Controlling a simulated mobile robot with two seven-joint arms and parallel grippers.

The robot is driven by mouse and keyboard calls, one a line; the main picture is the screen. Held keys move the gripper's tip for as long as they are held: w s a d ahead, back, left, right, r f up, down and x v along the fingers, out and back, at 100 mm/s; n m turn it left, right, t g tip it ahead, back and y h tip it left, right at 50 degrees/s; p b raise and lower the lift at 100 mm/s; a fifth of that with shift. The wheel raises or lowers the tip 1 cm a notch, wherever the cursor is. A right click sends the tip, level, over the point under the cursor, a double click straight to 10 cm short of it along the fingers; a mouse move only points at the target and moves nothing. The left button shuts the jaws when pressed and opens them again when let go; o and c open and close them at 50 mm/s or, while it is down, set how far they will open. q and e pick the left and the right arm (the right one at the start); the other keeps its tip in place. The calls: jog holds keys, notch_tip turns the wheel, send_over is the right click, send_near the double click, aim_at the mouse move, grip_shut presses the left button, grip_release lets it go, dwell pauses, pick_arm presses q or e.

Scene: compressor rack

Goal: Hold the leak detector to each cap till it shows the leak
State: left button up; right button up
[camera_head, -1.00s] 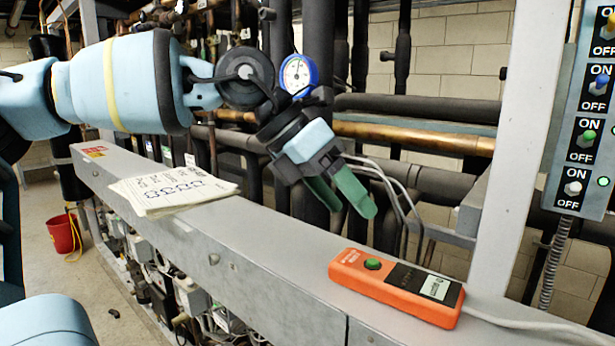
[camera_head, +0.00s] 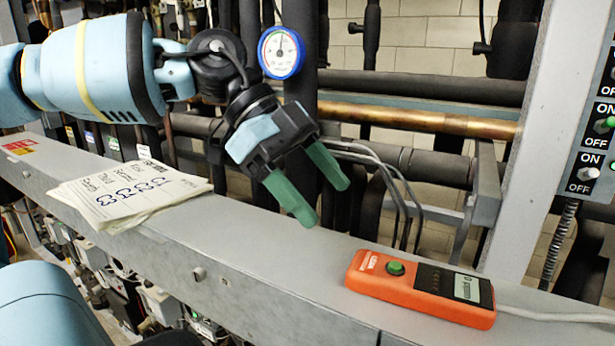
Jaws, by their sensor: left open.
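The orange leak detector (camera_head: 420,289) lies flat on the grey beam (camera_head: 265,262) at the lower right. It has a green button and a small display, and a pale cable runs from its right end. My left gripper (camera_head: 321,202) is open and empty, above the beam and up and left of the detector, apart from it. Its green fingers point down and to the right. I cannot make out any caps with certainty. My right gripper is not in view.
An open paper pad (camera_head: 130,190) lies on the beam at the left. A blue-rimmed gauge (camera_head: 281,52) and dark and copper pipes (camera_head: 420,118) stand behind. A grey post (camera_head: 548,130) and a switch panel (camera_head: 592,150) stand at the right.

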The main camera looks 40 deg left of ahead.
aim_at(382, 265)
pick_arm(q)
jog(key=shift+n, duration=0.5)
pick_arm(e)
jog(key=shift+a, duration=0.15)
pick_arm(q)
jog(key=shift+d, duration=0.1)
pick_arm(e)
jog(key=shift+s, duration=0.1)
pick_arm(q)
jog(key=b+x, duration=0.3)
jog(key=x, duration=0.4)
jog(key=shift+f+b, duration=0.1)
jog(key=shift+b, duration=0.2)
jog(key=b+x, duration=0.2)
jog(key=x, duration=0.1)
jog(key=shift+d+f, duration=0.25)
jog(key=shift+w+d+f+b, duration=0.1)
jog(key=shift+d+f+b, duration=0.2)
jog(key=shift+d, duration=0.15)
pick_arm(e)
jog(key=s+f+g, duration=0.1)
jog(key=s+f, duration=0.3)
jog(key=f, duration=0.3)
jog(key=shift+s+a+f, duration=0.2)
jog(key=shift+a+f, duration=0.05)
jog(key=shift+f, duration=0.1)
